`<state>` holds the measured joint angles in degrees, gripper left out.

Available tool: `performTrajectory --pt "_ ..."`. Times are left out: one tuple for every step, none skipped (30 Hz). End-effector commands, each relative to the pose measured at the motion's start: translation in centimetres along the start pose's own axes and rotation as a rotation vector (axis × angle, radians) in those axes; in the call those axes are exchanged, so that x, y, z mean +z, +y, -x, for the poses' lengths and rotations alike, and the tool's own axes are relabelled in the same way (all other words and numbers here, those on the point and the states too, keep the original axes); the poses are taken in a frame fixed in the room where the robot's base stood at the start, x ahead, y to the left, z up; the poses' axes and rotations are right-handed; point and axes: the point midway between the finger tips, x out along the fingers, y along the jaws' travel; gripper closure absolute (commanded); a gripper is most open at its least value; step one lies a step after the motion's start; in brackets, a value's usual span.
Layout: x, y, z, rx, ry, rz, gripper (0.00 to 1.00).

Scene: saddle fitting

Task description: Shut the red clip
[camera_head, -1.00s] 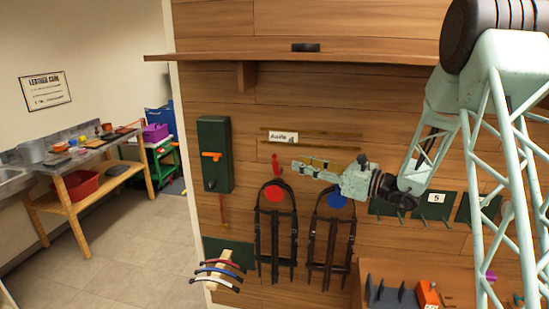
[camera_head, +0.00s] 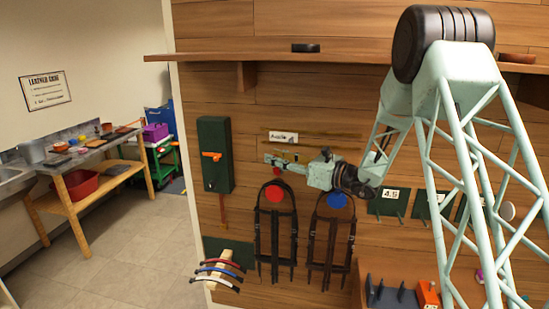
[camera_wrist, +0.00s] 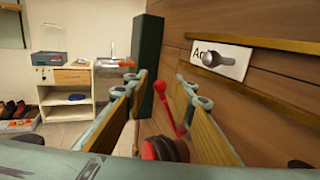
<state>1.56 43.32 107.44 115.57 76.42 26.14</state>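The red clip (camera_wrist: 172,112) appears in the wrist view as a thin red lever with a rounded end, tilted, beside the wooden wall. My gripper (camera_wrist: 158,82) is open, with its two long fingers apart on either side of the lever in that view. I cannot tell whether the fingers touch it. In the head view my gripper (camera_head: 270,159) reaches left along the wall, just above the red disc (camera_head: 274,193) of the left bridle. The clip is mostly hidden by my gripper there.
A dark green box (camera_head: 215,155) with an orange handle hangs on the wall left of my gripper. A labelled strip (camera_head: 284,137) runs just above it. A blue-disc bridle (camera_head: 336,200) hangs to the right. A shelf (camera_head: 220,57) juts out overhead.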

Motion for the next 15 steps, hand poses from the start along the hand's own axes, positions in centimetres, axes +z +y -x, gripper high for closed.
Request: performTrajectory --pt "0.02 0.04 -0.31 0.001 0.000 0.000 0.76" --pt "0.03 0.03 -0.43 0.000 0.000 0.000 0.76" --pt "0.03 0.03 -0.56 0.000 0.000 0.000 0.76" --pt "0.04 0.02 -0.62 0.000 0.000 0.000 0.76" --pt "0.04 0.01 -0.67 0.000 0.000 0.000 0.76" --pt "0.04 0.01 -0.72 0.000 0.000 0.000 0.76" --pt "0.04 0.00 -0.73 0.000 0.000 0.000 0.76" --pt "0.04 0.00 -0.74 0.000 0.000 0.000 0.76" --pt "0.04 0.00 -0.74 0.000 0.000 0.000 0.76" --pt "0.04 -0.01 -0.74 0.000 0.000 0.000 0.76" --pt "0.04 0.00 -0.73 0.000 0.000 0.000 0.76" --pt "0.04 0.00 -0.73 0.000 0.000 0.000 0.76" --pt "0.03 -0.01 -0.73 0.000 0.000 0.000 0.76" --pt "0.03 0.00 -0.73 0.000 0.000 0.000 0.76" --pt "0.03 0.00 -0.72 0.000 0.000 0.000 0.80"
